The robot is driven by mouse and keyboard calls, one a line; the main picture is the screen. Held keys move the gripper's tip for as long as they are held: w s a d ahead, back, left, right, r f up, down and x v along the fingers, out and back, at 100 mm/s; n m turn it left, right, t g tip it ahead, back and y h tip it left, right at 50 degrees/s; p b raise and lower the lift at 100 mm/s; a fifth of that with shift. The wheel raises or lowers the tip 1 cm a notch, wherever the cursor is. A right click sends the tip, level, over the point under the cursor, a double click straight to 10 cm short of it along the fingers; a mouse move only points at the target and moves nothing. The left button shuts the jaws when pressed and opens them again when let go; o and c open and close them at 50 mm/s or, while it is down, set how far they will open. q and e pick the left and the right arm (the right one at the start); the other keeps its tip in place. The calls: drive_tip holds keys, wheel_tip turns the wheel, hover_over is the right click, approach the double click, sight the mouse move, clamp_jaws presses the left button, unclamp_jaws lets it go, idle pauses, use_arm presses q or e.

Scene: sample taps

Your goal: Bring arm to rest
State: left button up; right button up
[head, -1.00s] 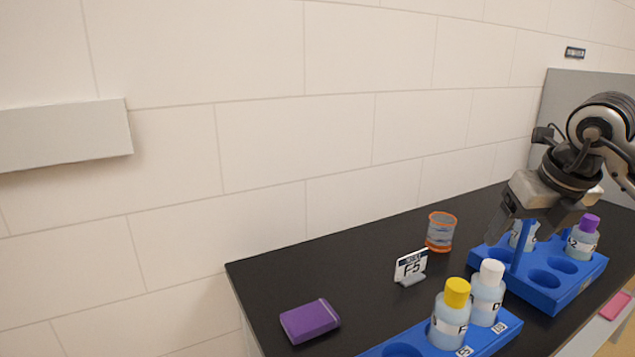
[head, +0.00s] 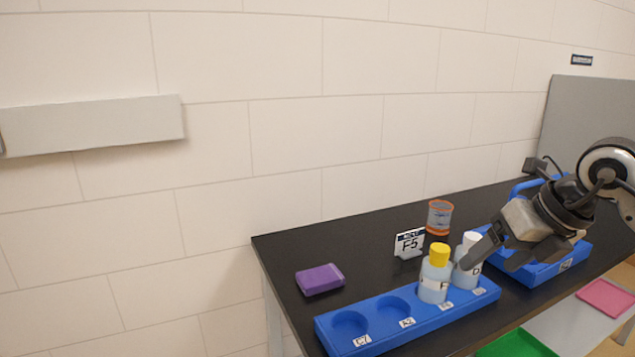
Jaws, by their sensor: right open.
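My right gripper (head: 492,262) is open at the right of the head view. Its fingers point down and left, close beside the white-capped bottle (head: 467,262), and in the picture one finger overlaps that bottle. I cannot tell whether they touch. The white-capped bottle and a yellow-capped bottle (head: 435,274) stand upright in the front blue rack (head: 408,322). The arm of the right gripper covers much of the rear blue rack (head: 540,272) and hides its bottles. My left gripper is not in view.
The front rack has two empty holes at its left. A purple box (head: 320,280), an F5 sign (head: 409,243) and an orange-rimmed cup (head: 439,217) stand on the black table (head: 290,245). Green (head: 515,344) and pink (head: 606,297) pads lie lower right. A wall rises behind.

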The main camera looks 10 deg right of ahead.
drive_tip(key=a+n+y, duration=0.2)
drive_tip(key=a+y, duration=0.6)
drive_tip(key=a, duration=0.7)
drive_tip(key=s+a+r+m+t+y, duration=0.2)
drive_tip(key=a+r+m+t+y, duration=0.3)
drive_tip(key=r+m+t+y, duration=0.15)
drive_tip(key=w+d+f+m+t+h, duration=0.1)
drive_tip(key=d+f+m+t+h, duration=0.3)
drive_tip(key=m+h, duration=0.45)
drive_tip(key=w+d+f+m+t+h, duration=0.15)
drive_tip(key=d+m+t+h, duration=0.35)
drive_tip(key=m, duration=0.6)
drive_tip(key=s+d+f+m+g+h, duration=0.1)
drive_tip(key=s+f+m+g+h, duration=0.1)
drive_tip(key=f+m+g+h, duration=0.3)
drive_tip(key=s+d+f+m+h, duration=0.1)
drive_tip(key=s+d+f+m, duration=0.1)
drive_tip(key=f, duration=0.5)
drive_tip(key=s+a+f+m+g+y, duration=0.1)
drive_tip(key=s+a+f+m+g, duration=0.1)
drive_tip(key=s+f+g, duration=0.55)
drive_tip(key=s+a+f+m+g+y, duration=0.1)
drive_tip(key=s+a+f+g, duration=0.3)
drive_tip(key=s+f, duration=0.65)
drive_tip(key=w+a+f+t+y, duration=0.3)
drive_tip(key=w+a+t, duration=0.1)
drive_tip(key=w+t, duration=0.1)
drive_tip(key=shift+a+t, duration=0.15)
drive_tip(key=shift+t, duration=0.45)
